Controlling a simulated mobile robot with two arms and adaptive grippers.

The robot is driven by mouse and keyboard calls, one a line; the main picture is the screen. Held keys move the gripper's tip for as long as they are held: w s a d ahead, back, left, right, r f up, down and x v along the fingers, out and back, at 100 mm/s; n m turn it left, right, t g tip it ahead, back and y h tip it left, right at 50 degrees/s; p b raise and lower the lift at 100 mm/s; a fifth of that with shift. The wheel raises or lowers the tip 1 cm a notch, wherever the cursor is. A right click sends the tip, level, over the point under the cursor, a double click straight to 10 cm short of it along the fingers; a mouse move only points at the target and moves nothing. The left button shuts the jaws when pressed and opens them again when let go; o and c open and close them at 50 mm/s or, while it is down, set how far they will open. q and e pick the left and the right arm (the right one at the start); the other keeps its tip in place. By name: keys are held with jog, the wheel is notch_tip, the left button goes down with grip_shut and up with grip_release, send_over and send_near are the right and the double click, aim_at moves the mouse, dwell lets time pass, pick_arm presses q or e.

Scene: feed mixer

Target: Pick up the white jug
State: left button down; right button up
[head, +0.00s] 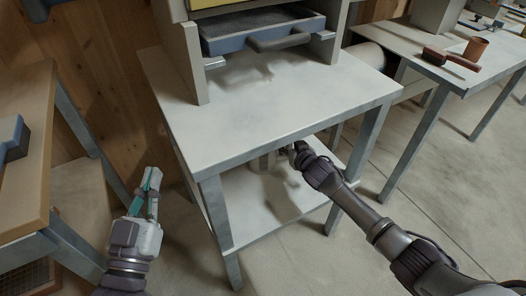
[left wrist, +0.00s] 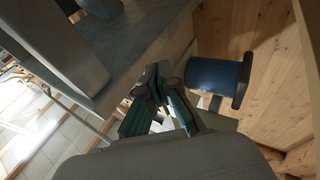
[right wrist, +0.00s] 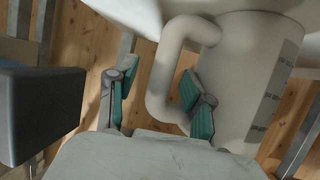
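The white jug (right wrist: 245,75) fills the upper right of the right wrist view, with its looped handle (right wrist: 163,75) toward my gripper. My right gripper (right wrist: 158,85) is open, one finger on each side of the handle's upright part; I cannot tell whether either touches it. In the head view, the jug (head: 266,162) is mostly hidden under the tabletop, on the lower shelf, and my right gripper (head: 293,150) reaches in at the table's edge. My left gripper (head: 152,182) is empty, left of the table, its fingertips nearly together in the left wrist view (left wrist: 162,82).
The grey worktable (head: 270,110) overhangs the lower shelf (head: 250,210), and its legs stand near my right arm. A machine with a blue drawer (head: 262,30) stands on top. A wooden bench (head: 25,150) is at left. Another table (head: 430,60) holds a brush (head: 450,60) and cup (head: 475,48).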

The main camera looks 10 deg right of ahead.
grip_shut()
jog(key=shift+r, duration=0.1)
jog(key=shift+r, duration=0.1)
